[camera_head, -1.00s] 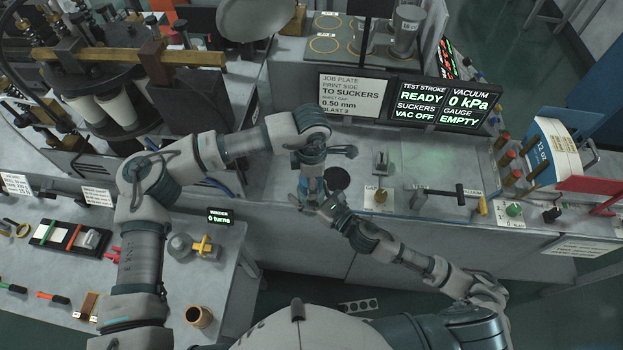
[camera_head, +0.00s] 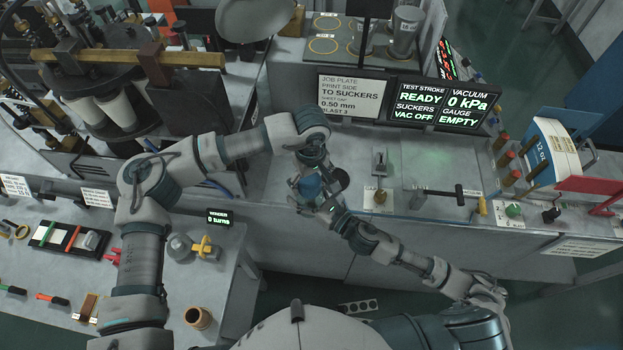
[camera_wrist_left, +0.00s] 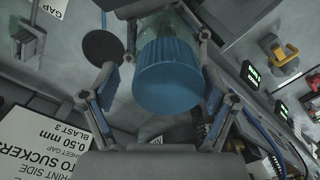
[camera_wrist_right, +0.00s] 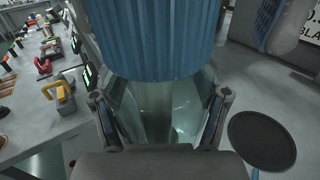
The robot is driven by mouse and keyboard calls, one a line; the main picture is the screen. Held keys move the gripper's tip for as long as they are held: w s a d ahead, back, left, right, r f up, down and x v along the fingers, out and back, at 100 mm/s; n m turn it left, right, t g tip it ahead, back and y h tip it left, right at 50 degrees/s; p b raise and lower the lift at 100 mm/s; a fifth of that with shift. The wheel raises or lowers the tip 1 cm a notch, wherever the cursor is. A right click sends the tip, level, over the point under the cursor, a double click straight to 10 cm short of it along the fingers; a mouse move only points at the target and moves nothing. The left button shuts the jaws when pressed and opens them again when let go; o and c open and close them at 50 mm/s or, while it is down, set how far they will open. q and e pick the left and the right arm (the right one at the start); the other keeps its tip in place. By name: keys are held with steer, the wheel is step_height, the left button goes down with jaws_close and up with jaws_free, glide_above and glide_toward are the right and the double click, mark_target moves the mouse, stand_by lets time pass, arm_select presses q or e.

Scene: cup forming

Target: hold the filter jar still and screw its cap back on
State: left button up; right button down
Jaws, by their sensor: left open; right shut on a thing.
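The filter jar is clear glass and upright; its body (camera_wrist_right: 150,108) shows in the right wrist view. My right gripper (camera_wrist_right: 160,125) is shut on the jar, one finger on each side, below the cap. The blue ribbed cap (camera_head: 309,186) sits over the jar's top. It also shows in the left wrist view (camera_wrist_left: 168,78) and large in the right wrist view (camera_wrist_right: 158,38). I cannot tell how far it is threaded. My left gripper (camera_wrist_left: 162,95) is open, its fingers on both sides of the cap with gaps visible.
A flat black disc (camera_wrist_right: 262,139) lies on the bench beside the jar. A display (camera_head: 220,218) and a yellow-handled part (camera_head: 205,248) are on the left table.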

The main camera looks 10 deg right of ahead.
arm_select(q)
steer(key=shift+r, duration=0.15)
steer(key=shift+s+r, duration=0.1)
steer(key=shift+r, duration=2.05)
steer(key=shift+c, duration=0.5)
steer(key=n, duration=0.5)
steer(key=shift+r, duration=0.4)
steer(key=n, duration=0.2)
steer(key=r+n, duration=0.1)
steer(key=n, duration=0.6)
steer(key=shift+r+n, duration=0.3)
steer(key=shift+r, duration=0.1)
steer(key=n, duration=0.5)
steer(key=shift+a+r, duration=0.1)
steer(key=shift+r, duration=0.3)
steer(key=shift+f, duration=0.1)
steer(key=shift+f, duration=3.9)
